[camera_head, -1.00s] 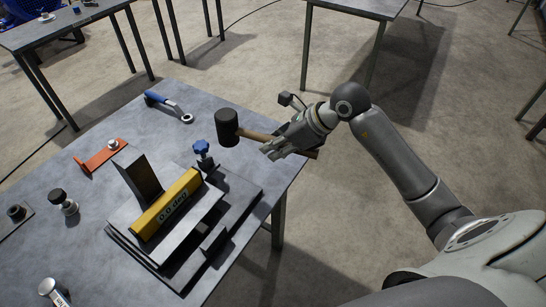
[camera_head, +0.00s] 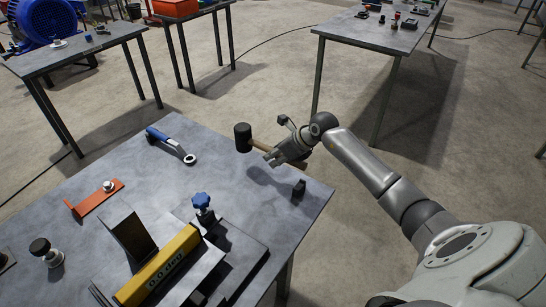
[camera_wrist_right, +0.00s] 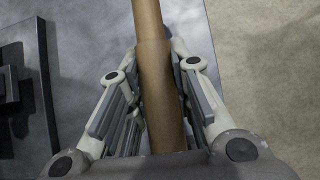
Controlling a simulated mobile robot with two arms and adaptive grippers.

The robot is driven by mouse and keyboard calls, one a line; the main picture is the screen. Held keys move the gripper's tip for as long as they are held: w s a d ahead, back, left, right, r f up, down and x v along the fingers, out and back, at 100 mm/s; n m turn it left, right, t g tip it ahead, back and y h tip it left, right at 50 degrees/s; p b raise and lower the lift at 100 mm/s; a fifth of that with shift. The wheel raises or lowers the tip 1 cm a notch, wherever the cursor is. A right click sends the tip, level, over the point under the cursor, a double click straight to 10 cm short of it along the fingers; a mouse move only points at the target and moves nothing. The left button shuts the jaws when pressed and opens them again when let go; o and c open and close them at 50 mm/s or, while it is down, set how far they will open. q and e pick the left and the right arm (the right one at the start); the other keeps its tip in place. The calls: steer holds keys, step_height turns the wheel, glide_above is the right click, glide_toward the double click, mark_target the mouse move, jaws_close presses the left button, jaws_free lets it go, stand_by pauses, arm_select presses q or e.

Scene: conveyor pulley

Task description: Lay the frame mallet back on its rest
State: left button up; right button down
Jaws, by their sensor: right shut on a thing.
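The frame mallet has a black head (camera_head: 243,137) and a wooden handle (camera_head: 264,146). My right gripper (camera_head: 275,153) is shut on the handle and holds the mallet above the table's far right part, with its shadow on the tabletop below. In the right wrist view the handle (camera_wrist_right: 155,80) runs lengthwise between the fingers. A small dark block (camera_head: 299,188) stands on the table near the right edge, below the gripper; I cannot tell for certain that it is the rest. My left gripper is not in view.
On the table (camera_head: 200,130) lie a blue-handled wrench (camera_head: 170,144), an orange bracket (camera_head: 93,199) and a yellow level (camera_head: 160,265) on a dark fixture. A blue knob (camera_head: 201,201) stands beside the level. The tabletop between wrench and dark block is mostly clear.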

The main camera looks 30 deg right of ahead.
steer(key=shift+r, duration=0.15)
steer(key=shift+f+b, duration=2.6)
steer(key=shift+f, duration=0.45)
steer(key=shift+f+b, duration=0.85)
steer(key=shift+f, duration=0.1)
